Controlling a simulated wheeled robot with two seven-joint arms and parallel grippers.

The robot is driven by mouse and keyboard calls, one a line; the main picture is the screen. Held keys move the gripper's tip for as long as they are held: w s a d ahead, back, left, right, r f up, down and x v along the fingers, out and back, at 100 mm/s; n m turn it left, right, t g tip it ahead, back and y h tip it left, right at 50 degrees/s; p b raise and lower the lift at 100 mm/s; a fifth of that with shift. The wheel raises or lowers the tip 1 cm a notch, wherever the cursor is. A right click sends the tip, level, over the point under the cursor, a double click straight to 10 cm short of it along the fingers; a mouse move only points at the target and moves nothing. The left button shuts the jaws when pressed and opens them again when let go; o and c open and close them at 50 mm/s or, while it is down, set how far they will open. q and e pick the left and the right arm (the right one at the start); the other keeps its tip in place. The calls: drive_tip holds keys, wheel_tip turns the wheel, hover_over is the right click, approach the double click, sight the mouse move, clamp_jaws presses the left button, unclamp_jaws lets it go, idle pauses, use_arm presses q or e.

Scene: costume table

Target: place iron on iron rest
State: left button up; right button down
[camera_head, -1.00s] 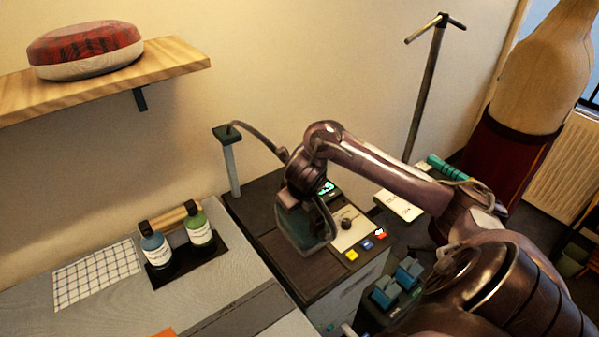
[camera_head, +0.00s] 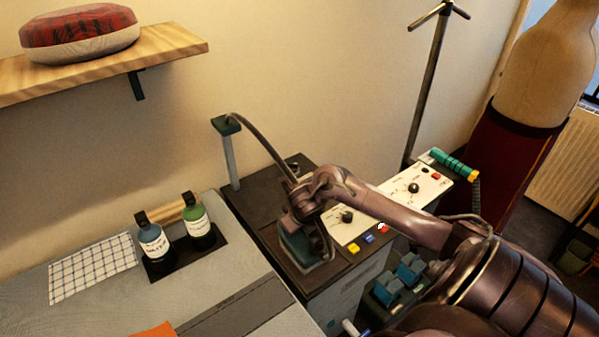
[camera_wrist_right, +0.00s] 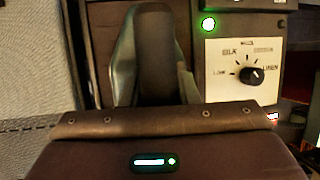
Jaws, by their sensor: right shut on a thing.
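The iron (camera_head: 304,249) is a dark teal-grey body at the end of my right arm, over the brown rest area (camera_head: 264,227) on top of the cabinet. In the right wrist view the iron (camera_wrist_right: 152,60) points away from me, beyond a brown leather-like flap. My right gripper (camera_head: 308,205) is shut on the iron; its fingertips are mostly hidden. The iron looks low over the rest, but I cannot tell whether it touches. My left gripper is not in view.
A control panel with a dial (camera_wrist_right: 253,75) lies right of the iron. A hose post (camera_head: 229,155) stands behind left. Two bottles (camera_head: 153,244) sit in a dark tray on the grey board at left. Blue pedals (camera_head: 400,278) are at lower right.

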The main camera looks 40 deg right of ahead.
sight(303, 247)
drive_tip(key=shift+r, duration=0.15)
drive_tip(key=c, duration=1.1)
unclamp_jaws()
drive_tip(key=shift+s+a+f, duration=0.1)
drive_tip(key=shift+s+f, duration=0.05)
drive_tip(key=shift+f, duration=0.05)
drive_tip(key=shift+r, duration=0.2)
drive_tip(key=p+v, duration=0.2)
drive_tip(key=v, duration=0.9)
drive_tip(key=shift+r+p, duration=0.35)
drive_tip(key=shift+r, duration=0.05)
